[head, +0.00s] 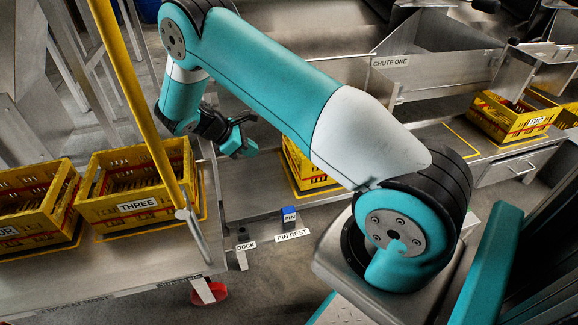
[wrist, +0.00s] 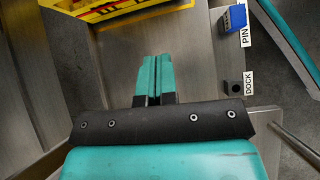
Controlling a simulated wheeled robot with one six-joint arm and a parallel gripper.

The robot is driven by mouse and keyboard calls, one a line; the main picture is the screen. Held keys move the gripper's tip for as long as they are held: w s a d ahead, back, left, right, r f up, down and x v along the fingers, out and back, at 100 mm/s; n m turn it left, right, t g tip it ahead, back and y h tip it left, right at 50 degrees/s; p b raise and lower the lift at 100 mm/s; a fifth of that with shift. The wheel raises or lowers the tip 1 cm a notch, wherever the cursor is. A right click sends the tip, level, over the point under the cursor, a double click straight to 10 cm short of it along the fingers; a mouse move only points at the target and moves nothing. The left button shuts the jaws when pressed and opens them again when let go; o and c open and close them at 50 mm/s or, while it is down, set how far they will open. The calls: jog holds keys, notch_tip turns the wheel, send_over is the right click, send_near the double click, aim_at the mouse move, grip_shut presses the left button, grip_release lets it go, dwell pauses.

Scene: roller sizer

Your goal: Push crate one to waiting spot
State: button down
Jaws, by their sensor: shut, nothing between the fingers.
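A yellow crate (head: 307,170) stands on the metal bench behind my arm in the head view. My arm hides much of it and no label shows, so I cannot tell if it is crate one. A yellow crate also shows at the top of the wrist view (wrist: 118,12). My gripper (head: 243,138) is shut and empty, left of the partly hidden crate and apart from it. Its teal fingers (wrist: 155,76) point toward the bench in the wrist view. A yellow outline (head: 452,143) is marked on the bench at right; no waiting spot label is readable.
Crate THREE (head: 137,184) and another crate (head: 35,207) stand on the left table, beside a yellow bar (head: 133,88). A labelled crate (head: 510,115) stands at right near the CHUTE ONE sign (head: 390,62). A blue pin block (head: 289,216) and the dock (head: 242,234) sit low in front.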

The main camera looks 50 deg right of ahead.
notch_tip(320, 180, down, 2)
jog(key=b, duration=0.4)
send_near(297, 169)
jog(key=shift+n+g, duration=0.3)
jog(key=shift+g, duration=0.1)
jog(key=d+f, duration=0.2)
jog(key=f, duration=0.1)
jog(key=s+f, duration=0.1)
jog(key=f, duration=0.1)
jog(key=shift+d+f, duration=0.15)
jog(key=shift+d, duration=0.25)
jog(key=shift+s+d, duration=0.35)
jog(key=shift+d, duration=0.15)
